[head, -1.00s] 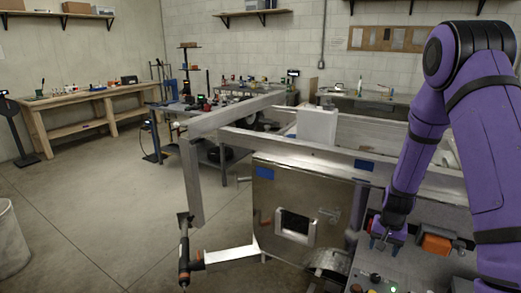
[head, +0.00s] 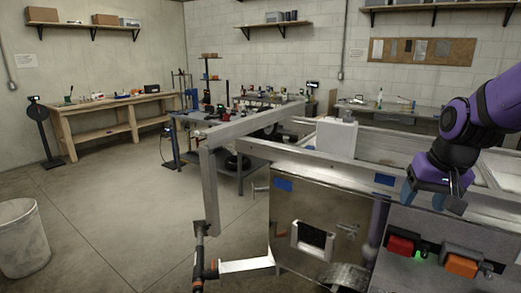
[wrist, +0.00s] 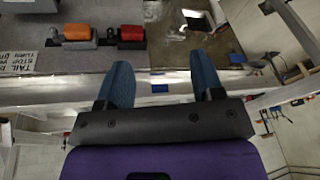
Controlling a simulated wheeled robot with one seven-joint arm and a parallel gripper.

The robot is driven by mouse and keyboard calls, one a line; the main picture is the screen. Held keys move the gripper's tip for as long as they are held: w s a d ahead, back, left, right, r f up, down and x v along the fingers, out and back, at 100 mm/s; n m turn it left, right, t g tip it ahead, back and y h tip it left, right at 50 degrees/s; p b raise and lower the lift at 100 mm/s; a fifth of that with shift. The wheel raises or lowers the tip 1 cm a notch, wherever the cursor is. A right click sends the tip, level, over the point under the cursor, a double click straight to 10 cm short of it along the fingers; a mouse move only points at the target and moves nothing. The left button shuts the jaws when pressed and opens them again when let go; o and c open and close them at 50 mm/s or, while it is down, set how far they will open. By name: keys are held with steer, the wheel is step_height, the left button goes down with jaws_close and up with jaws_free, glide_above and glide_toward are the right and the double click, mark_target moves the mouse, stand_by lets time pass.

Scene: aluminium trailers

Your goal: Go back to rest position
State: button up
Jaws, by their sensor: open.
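My gripper (head: 424,196) is at the right in the head view, on the end of my purple arm. It hangs in front of the trailer frame (head: 350,170), above a grey panel (head: 435,227). In the wrist view my gripper (wrist: 163,78) shows two blue fingers spread apart with nothing between them. The panel carries a red switch (head: 402,246) and an orange switch (head: 461,264). A green light glows between them. The gripper is apart from both switches.
A metal box front (head: 290,205) stands left of the panel. A white container (head: 337,138) sits on the frame. A wooden bench (head: 115,112) is at the back left, a white bin (head: 22,240) at the lower left.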

steer(key=s+a+r+n+t, duration=0.1)
steer(key=s+r, duration=0.3)
steer(key=s, duration=0.4)
steer(key=s+a+r+n, duration=0.1)
steer(key=s+r, duration=0.3)
steer(key=s, duration=0.4)
steer(key=shift+a+n+t+h, duration=0.3)
steer(key=shift+a+t, duration=0.1)
steer(key=shift+a, duration=0.05)
steer(key=shift+c, duration=0.2)
stand_by(0.6)
